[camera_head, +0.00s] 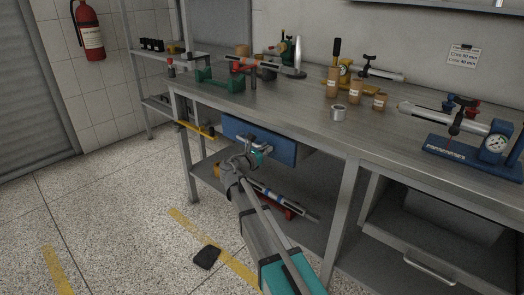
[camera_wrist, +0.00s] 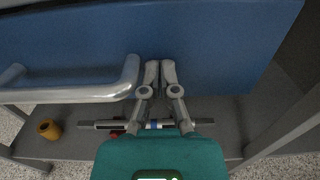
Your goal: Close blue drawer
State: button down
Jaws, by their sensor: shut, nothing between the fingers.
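The blue drawer (camera_head: 285,150) sits under the metal workbench, its front facing my arm. In the wrist view the blue drawer front (camera_wrist: 215,45) fills the upper part, with a silver bar handle (camera_wrist: 75,93) at the left. My gripper (camera_wrist: 160,68) is shut and empty, its fingertips at the drawer front just right of the handle. I cannot tell whether they touch it. In the head view my gripper (camera_head: 262,150) is small and partly hides the drawer front and handle.
The workbench top (camera_head: 300,105) holds several tools and containers. A lower shelf (camera_wrist: 215,110) below the drawer carries a long tool (camera_wrist: 100,125) and an orange cylinder (camera_wrist: 48,128). A bench leg (camera_head: 342,215) stands right of the drawer. A black object (camera_head: 207,257) lies on the open floor.

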jog(key=shift+w+d+r, duration=0.15)
jog(key=shift+w+d, duration=0.1)
jog(key=shift+w, duration=0.15)
jog(key=shift+a, duration=0.2)
jog(key=v, duration=1.4)
jog(key=shift+s, duration=0.45)
